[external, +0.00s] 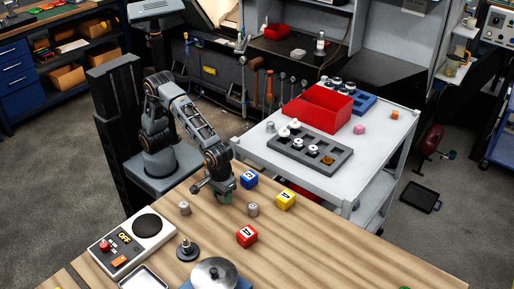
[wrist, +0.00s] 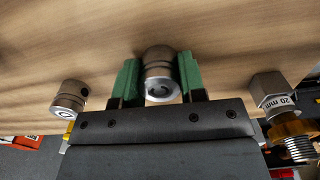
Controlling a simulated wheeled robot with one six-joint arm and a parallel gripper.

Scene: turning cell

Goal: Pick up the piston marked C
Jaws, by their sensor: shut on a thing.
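My gripper (wrist: 162,82) has its green fingers shut on a metal piston (wrist: 160,75) at the wood-topped table, one finger on each side. The round end face of this piston shows a dark curved mark that looks like a C. In the external view my gripper (external: 222,193) is low over the table near its back edge, and the held piston is hidden there. Another metal piston (wrist: 68,100) stands apart to the left in the wrist view, with a mark too small to read surely. The external view shows two loose pistons, one left (external: 185,208) and one right (external: 253,210) of my gripper.
Blue (external: 249,179), yellow (external: 285,200) and red (external: 246,236) blocks lie to the right of my gripper. A control box (external: 133,243) and a dark round-based part (external: 187,249) are nearer. A white cart (external: 375,150) with a red bin (external: 318,108) stands behind.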

